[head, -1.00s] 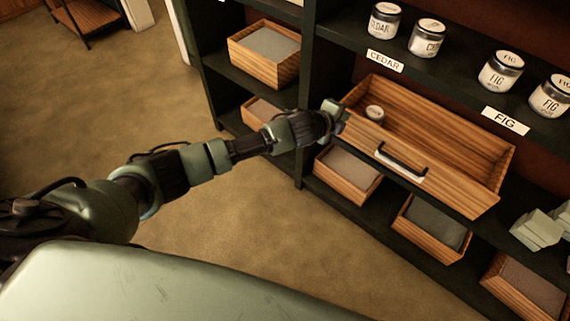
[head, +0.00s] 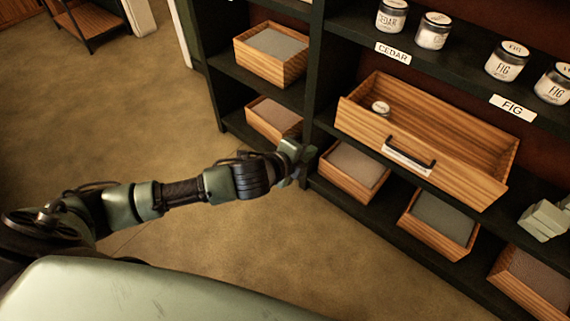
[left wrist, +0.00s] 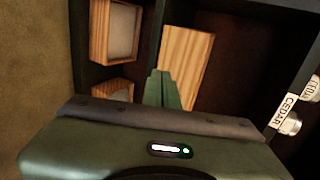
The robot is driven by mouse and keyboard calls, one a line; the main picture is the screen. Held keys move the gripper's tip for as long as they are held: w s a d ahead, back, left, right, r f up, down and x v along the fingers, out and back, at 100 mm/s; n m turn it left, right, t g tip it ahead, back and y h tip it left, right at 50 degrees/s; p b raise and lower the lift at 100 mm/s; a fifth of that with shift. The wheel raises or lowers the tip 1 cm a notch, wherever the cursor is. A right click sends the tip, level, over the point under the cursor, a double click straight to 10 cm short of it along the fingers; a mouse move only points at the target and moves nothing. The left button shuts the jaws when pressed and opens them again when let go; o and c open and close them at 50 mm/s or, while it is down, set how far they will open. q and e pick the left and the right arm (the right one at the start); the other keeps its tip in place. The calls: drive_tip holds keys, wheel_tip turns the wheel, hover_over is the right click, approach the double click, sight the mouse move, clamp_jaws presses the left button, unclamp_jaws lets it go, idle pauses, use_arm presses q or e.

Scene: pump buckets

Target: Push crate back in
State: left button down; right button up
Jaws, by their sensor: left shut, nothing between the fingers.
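The large wooden crate (head: 362,124) sits on the middle shelf, its front sticking out past the shelf edge. It has a black handle and a pale label plate on its front, and a small round tin (head: 380,107) inside at the left end. My left gripper (head: 302,160) is shut and empty, left of and below the crate's front left corner, apart from it. In the left wrist view its closed fingers (left wrist: 160,88) point toward the shelving, with a wooden panel (left wrist: 187,62), likely the crate, just beyond. My right gripper is not in view.
Smaller grey-filled bins (head: 353,165) line the lower shelf under the crate. More bins (head: 270,52) stand in the left bay behind a dark upright. Labelled jars (head: 432,30) stand on the shelf above. Pale blocks (head: 543,220) lie at right. The floor (head: 215,245) is open.

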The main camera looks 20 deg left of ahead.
use_arm(q)
drive_tip(key=f+p+v, duration=0.1)
drive_tip(key=p+v, duration=0.1)
drive_tip(key=v, duration=0.8)
drive_tip(key=s+a+f+n+g+y, duration=0.2)
drive_tip(key=f+n, duration=0.4)
drive_tip(key=f, duration=0.5)
drive_tip(key=s+a+f+n+g+y, duration=0.25)
drive_tip(key=f+n, duration=0.35)
drive_tip(key=f, duration=0.4)
drive_tip(key=s+f+n+g, duration=0.5)
drive_tip(key=s+f+n, duration=0.2)
drive_tip(key=s+f, duration=0.8)
drive_tip(key=s+a+p, duration=0.2)
drive_tip(key=s+p, duration=1.3)
drive_tip(key=s, duration=0.4)
drive_tip(key=shift+r+g+h, duration=0.35)
drive_tip(key=shift+r+g, duration=0.1)
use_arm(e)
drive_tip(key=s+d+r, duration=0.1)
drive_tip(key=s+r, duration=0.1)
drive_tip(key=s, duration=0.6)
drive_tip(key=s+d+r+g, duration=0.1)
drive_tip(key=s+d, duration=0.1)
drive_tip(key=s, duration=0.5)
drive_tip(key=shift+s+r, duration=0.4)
